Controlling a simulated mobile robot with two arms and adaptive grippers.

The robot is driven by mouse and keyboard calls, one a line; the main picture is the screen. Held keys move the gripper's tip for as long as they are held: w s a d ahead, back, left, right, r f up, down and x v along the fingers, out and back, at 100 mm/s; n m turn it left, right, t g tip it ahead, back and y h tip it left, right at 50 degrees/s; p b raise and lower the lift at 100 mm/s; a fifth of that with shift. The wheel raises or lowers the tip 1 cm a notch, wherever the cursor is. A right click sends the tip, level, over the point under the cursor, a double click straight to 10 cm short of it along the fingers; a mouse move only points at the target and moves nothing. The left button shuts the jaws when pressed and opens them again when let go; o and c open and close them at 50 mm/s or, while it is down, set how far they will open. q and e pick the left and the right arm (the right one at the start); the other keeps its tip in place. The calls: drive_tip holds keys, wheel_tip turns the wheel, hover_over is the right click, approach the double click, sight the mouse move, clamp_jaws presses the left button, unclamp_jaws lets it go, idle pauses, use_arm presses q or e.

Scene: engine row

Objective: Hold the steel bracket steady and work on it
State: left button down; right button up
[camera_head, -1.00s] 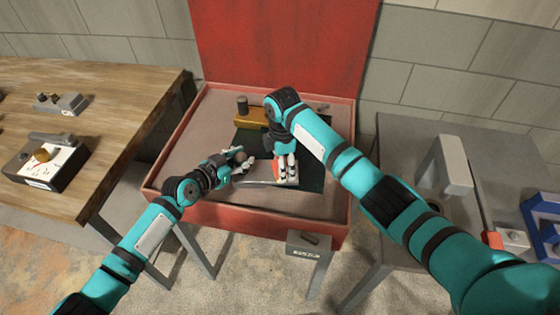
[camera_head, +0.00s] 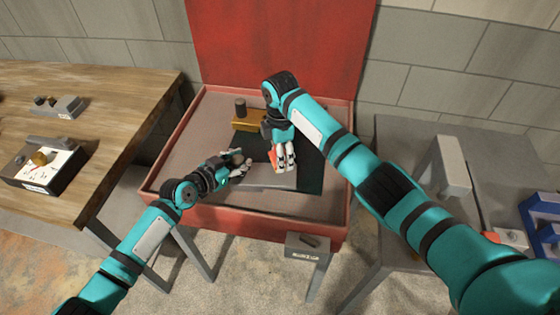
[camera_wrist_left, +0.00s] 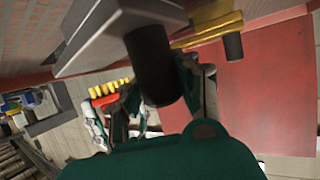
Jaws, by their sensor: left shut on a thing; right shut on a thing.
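The steel bracket (camera_head: 262,177) is a flat grey piece over the dark green mat (camera_head: 312,178). In the left wrist view, the grey bracket (camera_wrist_left: 118,22) has a thick black cylinder (camera_wrist_left: 155,65) on it. My left gripper (camera_head: 240,163) is shut on this cylinder at the bracket's left end; its fingers partly hide it. My right gripper (camera_head: 285,160) is shut on an orange tool (camera_head: 273,157) by the bracket's far right edge. The tool (camera_wrist_left: 106,101) shows yellow bristle-like tips in the left wrist view. I cannot tell whether they touch the bracket.
A brass-coloured fixture (camera_head: 246,125) with a dark post stands behind in the red-rimmed tray (camera_head: 175,139). A red panel (camera_head: 278,45) rises behind. A wooden bench (camera_head: 115,95) is at left, a grey table (camera_head: 400,145) at right. The tray's front right is clear.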

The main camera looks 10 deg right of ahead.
drive_tip(key=shift+r, duration=2.45)
use_arm(q)
drive_tip(key=c, duration=0.9)
unclamp_jaws()
drive_tip(key=shift+o, duration=0.2)
drive_tip(key=shift+s, duration=0.15)
drive_tip(key=v, duration=1.2)
